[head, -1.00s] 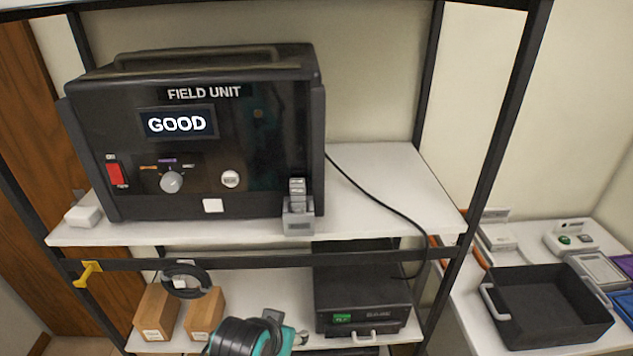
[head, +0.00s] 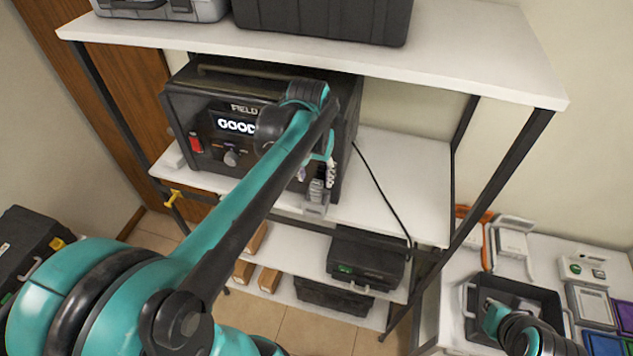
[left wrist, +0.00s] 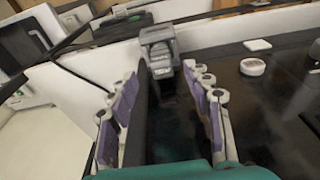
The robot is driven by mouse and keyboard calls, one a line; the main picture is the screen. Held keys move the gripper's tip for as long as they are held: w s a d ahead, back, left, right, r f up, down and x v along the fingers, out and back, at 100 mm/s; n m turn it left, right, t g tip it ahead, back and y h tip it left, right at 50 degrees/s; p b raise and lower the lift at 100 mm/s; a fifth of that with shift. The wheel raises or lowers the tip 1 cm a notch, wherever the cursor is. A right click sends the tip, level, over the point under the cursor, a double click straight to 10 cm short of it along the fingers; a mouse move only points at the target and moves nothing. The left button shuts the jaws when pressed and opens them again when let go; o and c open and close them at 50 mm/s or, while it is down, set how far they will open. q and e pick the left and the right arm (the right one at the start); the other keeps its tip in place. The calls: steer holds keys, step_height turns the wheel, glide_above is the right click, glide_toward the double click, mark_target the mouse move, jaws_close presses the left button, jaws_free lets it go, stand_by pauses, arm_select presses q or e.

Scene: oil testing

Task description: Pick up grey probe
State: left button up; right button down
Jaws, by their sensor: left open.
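The grey probe (head: 317,190) stands in a small holder at the front edge of the middle shelf, by the lower right corner of the black field unit (head: 180,110). My left gripper (head: 326,175) is close to it and partly covers it in the head view. In the left wrist view the left gripper (left wrist: 162,105) is open and empty. The probe (left wrist: 158,48) shows beyond the fingertips, roughly in line with the gap between them. My right arm shows at the lower right; its fingers are not clear.
The top shelf (head: 470,60) carries cases and overhangs the field unit. A black cable (head: 380,190) runs down right of the unit. A black tray (head: 548,297) stands on the right-hand table under my right arm. The middle shelf is clear on its right side (head: 410,175).

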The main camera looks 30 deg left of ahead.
mark_target(316, 184)
arm_select(q)
steer(key=shift+w+a+f, duration=0.1)
steer(key=shift+w+f, duration=0.1)
steer(key=shift+f, duration=0.15)
steer(key=f, duration=0.4)
steer(key=w+f, duration=0.1)
steer(key=f, duration=0.2)
steer(key=shift+w+a+p, duration=0.1)
steer(key=shift+a+p, duration=0.05)
steer(key=shift+p, duration=0.25)
steer(key=shift+c, duration=0.3)
jaws_close()
